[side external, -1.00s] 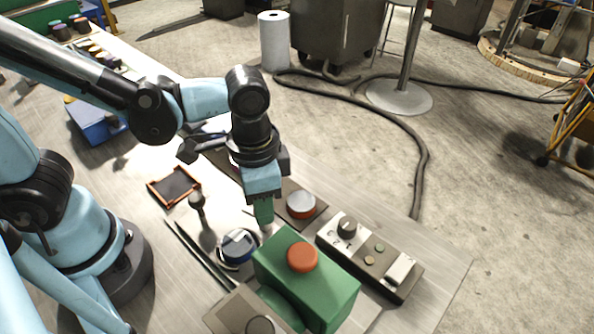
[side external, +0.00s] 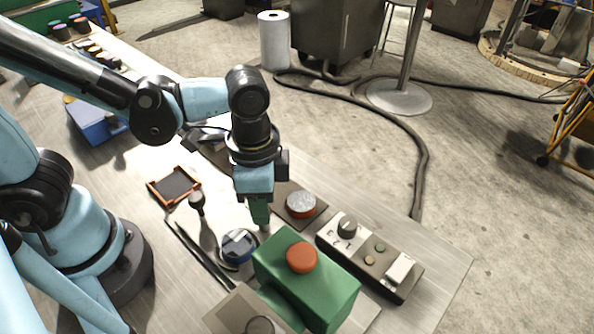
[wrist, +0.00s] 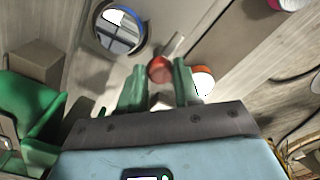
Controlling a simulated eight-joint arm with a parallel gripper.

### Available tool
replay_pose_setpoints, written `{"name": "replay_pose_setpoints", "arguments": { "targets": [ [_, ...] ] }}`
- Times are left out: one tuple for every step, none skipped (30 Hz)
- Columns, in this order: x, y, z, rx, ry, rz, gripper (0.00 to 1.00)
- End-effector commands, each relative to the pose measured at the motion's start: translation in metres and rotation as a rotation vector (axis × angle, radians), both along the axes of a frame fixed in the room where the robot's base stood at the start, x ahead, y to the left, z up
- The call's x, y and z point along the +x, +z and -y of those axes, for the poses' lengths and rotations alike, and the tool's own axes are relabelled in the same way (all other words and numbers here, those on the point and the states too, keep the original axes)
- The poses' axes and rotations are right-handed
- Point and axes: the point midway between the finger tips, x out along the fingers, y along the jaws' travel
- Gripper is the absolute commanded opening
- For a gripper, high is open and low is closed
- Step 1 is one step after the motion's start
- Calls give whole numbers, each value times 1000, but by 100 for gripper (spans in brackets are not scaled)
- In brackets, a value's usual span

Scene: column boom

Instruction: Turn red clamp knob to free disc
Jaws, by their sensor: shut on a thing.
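My gripper (side external: 260,218) points straight down at the work panel behind the green box. In the wrist view its two green fingers (wrist: 158,72) are on either side of a small red knob (wrist: 160,69), and they are shut on it. In the side view the knob is hidden by the fingers. A round disc with a blue rim (side external: 238,246) lies flat beside the gripper, toward the lower left. It also shows in the wrist view (wrist: 118,30), apart from the fingers.
A green box with an orange-red button (side external: 302,257) stands close in front of the gripper. An orange-rimmed round part (side external: 301,204) is to the right. A switch panel (side external: 372,256) lies beyond it. A small dark tray (side external: 174,186) and an upright black-topped knob (side external: 197,202) are to the left.

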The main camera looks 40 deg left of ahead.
Motion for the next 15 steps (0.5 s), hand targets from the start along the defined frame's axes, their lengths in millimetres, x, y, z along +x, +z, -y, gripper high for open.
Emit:
{"name": "replay_pose_setpoints", "arguments": {
  "targets": [
    [0, 0, 0, 1, -2, -1, 2],
    [0, 0, 0, 1, -2, -1, 37],
    [0, 0, 0, 1, -2, -1, 44],
    [0, 0, 0, 1, -2, -1, 48],
    [0, 0, 0, 1, -1, -1, 53],
    [0, 0, 0, 0, -1, 0, 58],
    [0, 0, 0, 0, -1, 0, 58],
    [0, 0, 0, 0, -1, 0, 58],
    [0, 0, 0, 0, -1, 0, 58],
    [0, 0, 0, 0, -1, 0, 58],
    [0, 0, 0, 0, 0, 0, 58],
    [0, 0, 0, 0, 0, 0, 58],
    [0, 0, 0, 0, 0, 0, 58],
    [0, 0, 0, 0, 0, 0, 58],
    [0, 1, 0, 0, 0, 0, 58]
  ]
}}
